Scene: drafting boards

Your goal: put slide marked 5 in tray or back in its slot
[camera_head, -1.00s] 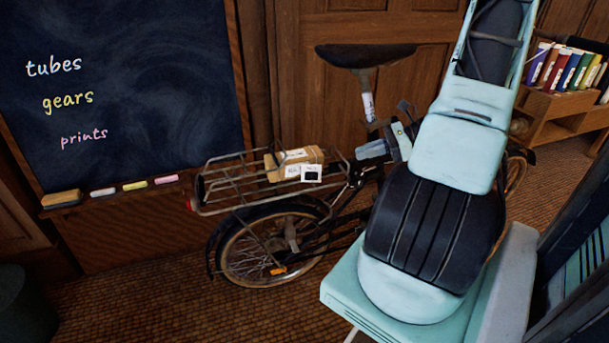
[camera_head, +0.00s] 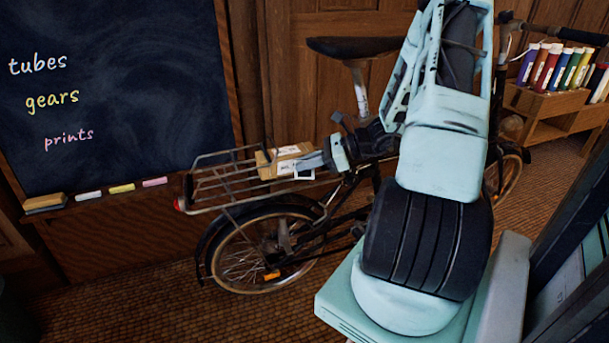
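A small white-framed slide (camera_head: 304,175) is at the right end of a tan box (camera_head: 266,165) on the bicycle's rear rack. My gripper covers most of the slide, and I cannot read any mark on it. The tan box has white paper-like patches on top. My gripper (camera_head: 312,162) reaches in from the right, its fingers over the slide and the box's right end. I cannot tell whether the fingers touch the slide or how far apart they are. I cannot make out a tray.
The bicycle's wire rack (camera_head: 205,190) surrounds the box, with the saddle (camera_head: 352,46) above my gripper. A blackboard (camera_head: 110,90) with a chalk ledge stands left. A wooden shelf (camera_head: 545,103) with coloured upright items is at the right. Woven floor (camera_head: 130,300) is clear at lower left.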

